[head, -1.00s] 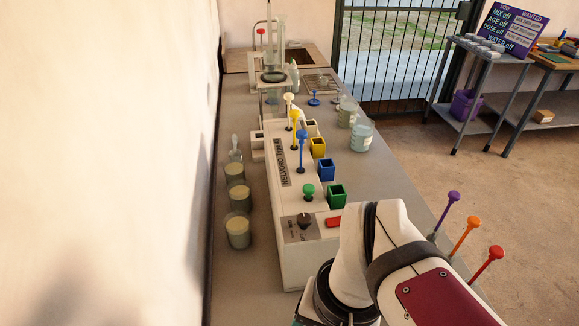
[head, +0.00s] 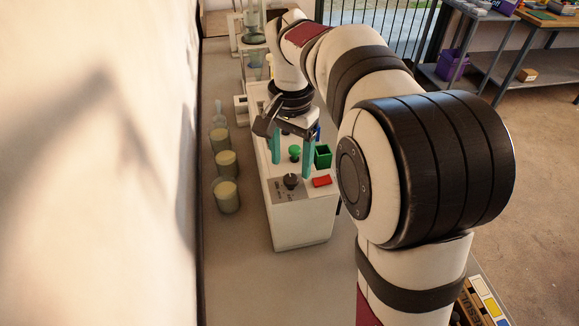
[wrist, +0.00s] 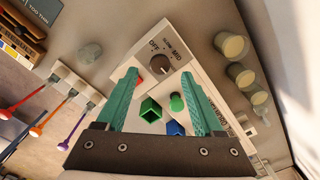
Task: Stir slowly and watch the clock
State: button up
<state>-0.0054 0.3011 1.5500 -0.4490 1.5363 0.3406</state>
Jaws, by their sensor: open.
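A black dial knob (head: 290,181) sits on the front end of a white machine (head: 300,228). A green knob (head: 294,152), a green square cup (head: 323,156) and a red button (head: 321,181) are close by. I see no clock.
Several jars of pale liquid, one here (head: 227,196), stand left of the machine beside the wall. Orange, red and purple stirrers, such as the orange one (wrist: 53,118), show left in the wrist view. Glassware (head: 254,25) stands at the back. The counter before the machine is clear.

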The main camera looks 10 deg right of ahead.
aim_at(291, 178)
jog(key=shift+f, duration=2)
grip_shut()
